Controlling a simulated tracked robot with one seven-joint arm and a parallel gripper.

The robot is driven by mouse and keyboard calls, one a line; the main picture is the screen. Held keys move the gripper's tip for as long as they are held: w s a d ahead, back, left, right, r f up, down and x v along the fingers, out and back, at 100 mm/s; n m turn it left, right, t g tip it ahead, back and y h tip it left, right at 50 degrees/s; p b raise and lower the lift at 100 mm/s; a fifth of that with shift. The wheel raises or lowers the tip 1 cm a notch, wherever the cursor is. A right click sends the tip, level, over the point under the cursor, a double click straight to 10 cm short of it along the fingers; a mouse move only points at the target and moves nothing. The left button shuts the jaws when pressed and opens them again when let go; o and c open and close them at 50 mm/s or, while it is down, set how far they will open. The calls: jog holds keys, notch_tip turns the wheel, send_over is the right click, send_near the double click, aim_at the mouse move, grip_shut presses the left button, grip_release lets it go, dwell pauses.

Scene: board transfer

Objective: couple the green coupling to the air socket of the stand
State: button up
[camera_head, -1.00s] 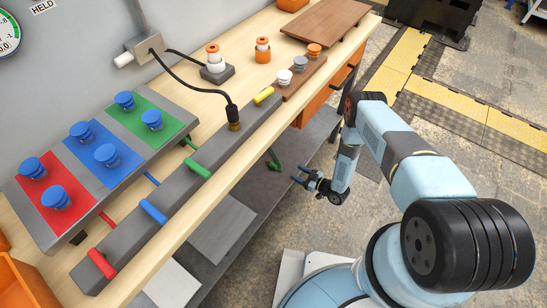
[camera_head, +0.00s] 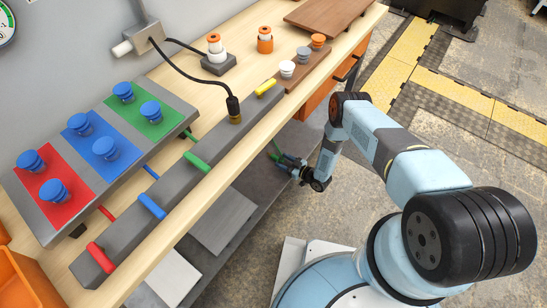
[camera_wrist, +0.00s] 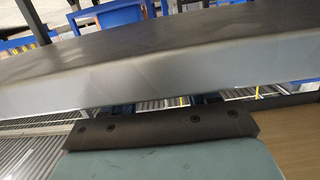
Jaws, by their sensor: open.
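No air socket can be made out with certainty. In the wrist view neither the fingertips nor the green piece can be made out; a wide grey slab edge (camera_wrist: 150,75) crosses the picture.
The wooden bench top (camera_head: 262,150) overhangs the shelf (camera_head: 255,180) above my gripper. On it are a grey bar with coloured handles (camera_head: 180,182), a panel with blue knobs (camera_head: 98,143) and a black cable (camera_head: 190,70) with a brass end. Open floor (camera_head: 370,225) lies right.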

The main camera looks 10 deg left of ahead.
aim_at(279, 159)
jog(key=shift+x, duration=2.35)
jog(key=shift+w+f, duration=0.1)
jog(key=shift+c, duration=0.2)
jog(key=shift+d, duration=0.1)
jog(key=c, duration=1)
